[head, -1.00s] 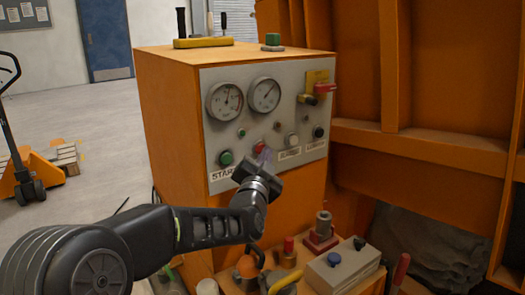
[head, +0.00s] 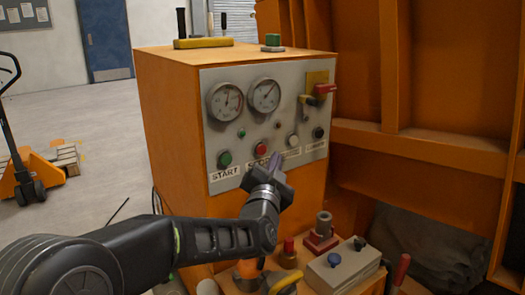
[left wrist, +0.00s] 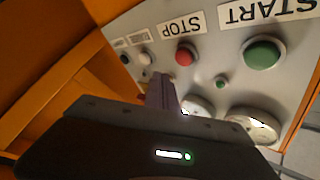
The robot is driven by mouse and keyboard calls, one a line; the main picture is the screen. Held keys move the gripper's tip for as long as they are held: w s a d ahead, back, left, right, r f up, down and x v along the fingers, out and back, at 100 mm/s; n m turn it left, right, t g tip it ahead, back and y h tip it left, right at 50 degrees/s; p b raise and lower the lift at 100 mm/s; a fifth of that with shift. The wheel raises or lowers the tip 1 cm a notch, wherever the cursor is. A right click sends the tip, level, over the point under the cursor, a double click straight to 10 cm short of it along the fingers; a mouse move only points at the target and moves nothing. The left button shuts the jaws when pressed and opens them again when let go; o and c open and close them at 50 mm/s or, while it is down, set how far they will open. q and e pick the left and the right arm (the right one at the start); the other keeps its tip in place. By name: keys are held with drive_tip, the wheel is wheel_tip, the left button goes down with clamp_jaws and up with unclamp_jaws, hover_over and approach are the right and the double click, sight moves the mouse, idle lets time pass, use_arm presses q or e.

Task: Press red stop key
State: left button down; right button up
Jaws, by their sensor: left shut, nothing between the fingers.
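The red stop key (head: 261,149) is a round red button on the grey panel (head: 240,123) of an orange cabinet. In the left wrist view the red button (left wrist: 185,56) shows beside an upside-down STOP label (left wrist: 182,25). My left gripper (head: 274,163) is shut and empty, its narrow fingers (left wrist: 161,93) just below and right of the button in the head view. I cannot tell how far the fingertips are from the panel. My right gripper is not in view.
A green START button (head: 224,160) sits left of the red one; a white button (head: 293,141) and a black knob (head: 318,133) are to its right. Two gauges (head: 264,95) are above.

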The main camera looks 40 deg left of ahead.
use_arm(q)
drive_tip(key=shift+s+d, duration=0.2)
drive_tip(key=shift+d, duration=0.4)
drive_tip(key=shift+s+d, duration=0.15)
drive_tip(key=shift+d, duration=0.45)
